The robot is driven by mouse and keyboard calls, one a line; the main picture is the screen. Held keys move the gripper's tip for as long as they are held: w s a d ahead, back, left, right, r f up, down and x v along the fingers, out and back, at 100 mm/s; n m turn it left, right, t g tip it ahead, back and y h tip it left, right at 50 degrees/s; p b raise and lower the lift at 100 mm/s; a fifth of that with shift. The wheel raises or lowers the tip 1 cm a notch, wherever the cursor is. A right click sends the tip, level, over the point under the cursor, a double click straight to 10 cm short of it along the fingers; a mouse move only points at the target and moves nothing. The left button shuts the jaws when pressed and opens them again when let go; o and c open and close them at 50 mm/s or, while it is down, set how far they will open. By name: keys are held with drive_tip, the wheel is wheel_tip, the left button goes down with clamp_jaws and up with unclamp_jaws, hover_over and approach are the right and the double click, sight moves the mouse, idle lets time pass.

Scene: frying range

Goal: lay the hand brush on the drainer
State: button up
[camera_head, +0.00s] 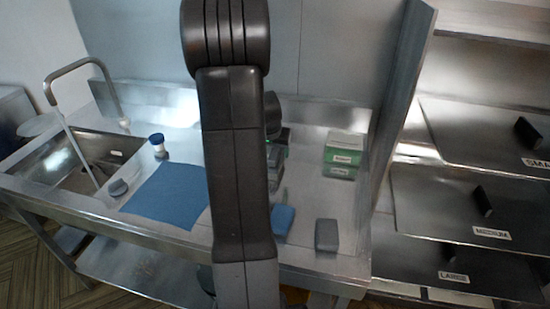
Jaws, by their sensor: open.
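My gripper (275,183) hangs over the steel counter, partly hidden behind my own arm; its jaws are open. Just below it in the picture is a blue block (283,219) with a thin greenish upright part above it, which may be the hand brush. My arm hides part of this spot, so I cannot tell whether the gripper touches it. The drainer appears to be the steel surface right of the sink (60,178), where a flat blue mat (165,196) lies; I cannot tell which of these is meant.
A grey block (327,235) lies near the counter's front edge. Green-and-white boxes (343,155) stand at the back right. A blue-capped jar (158,145) and a dark grey item (118,188) stand near the sink and tap (85,100). A steel partition (400,110) and labelled shelves (460,205) are right.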

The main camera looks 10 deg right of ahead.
drive_tip(key=shift+v, duration=2.8)
